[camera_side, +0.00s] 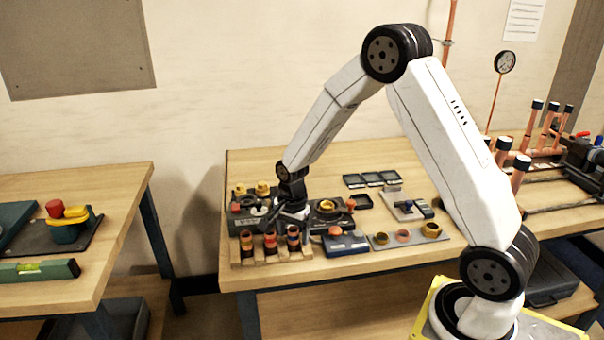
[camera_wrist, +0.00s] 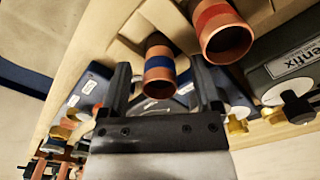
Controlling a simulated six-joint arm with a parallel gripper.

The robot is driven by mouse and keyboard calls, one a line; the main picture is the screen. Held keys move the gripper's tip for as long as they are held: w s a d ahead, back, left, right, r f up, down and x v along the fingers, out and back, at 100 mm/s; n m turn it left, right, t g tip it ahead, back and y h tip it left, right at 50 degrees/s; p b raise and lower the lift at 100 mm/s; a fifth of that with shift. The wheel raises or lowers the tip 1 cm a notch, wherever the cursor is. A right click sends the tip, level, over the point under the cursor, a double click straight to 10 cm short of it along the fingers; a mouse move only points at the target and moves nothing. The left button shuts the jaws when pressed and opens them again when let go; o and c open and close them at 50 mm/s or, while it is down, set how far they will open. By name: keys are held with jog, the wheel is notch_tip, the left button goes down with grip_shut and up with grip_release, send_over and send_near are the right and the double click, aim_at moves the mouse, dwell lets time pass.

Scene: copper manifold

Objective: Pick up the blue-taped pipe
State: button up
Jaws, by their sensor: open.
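The blue-taped pipe (camera_wrist: 158,74) is a short copper tube with a blue band near its open end. In the wrist view it lies between the two fingers of my gripper (camera_wrist: 161,82), which is open, with a gap visible on each side. A red-taped pipe (camera_wrist: 222,38) sits beside it to the right. In the side view my gripper (camera_side: 288,214) is low, just behind a wooden rack (camera_side: 272,258) holding short banded pipes. I cannot tell for sure which of these is the blue-taped one there.
A dark labelled block (camera_wrist: 285,70) is close on the right in the wrist view. In the side view a blue box (camera_side: 346,243) and a tray of rings (camera_side: 408,237) stand right of the rack. Tall copper pipes (camera_side: 548,125) stand at the far right.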

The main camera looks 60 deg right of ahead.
jog(key=shift+c, duration=0.2)
grip_shut()
jog(key=shift+r, duration=0.1)
jog(key=shift+r, duration=0.8)
jog(key=s+a+r, duration=0.2)
jog(key=s+r, duration=0.9)
jog(key=s, duration=0.2)
jog(key=shift+s, duration=0.4)
jog(key=shift+r, duration=0.1)
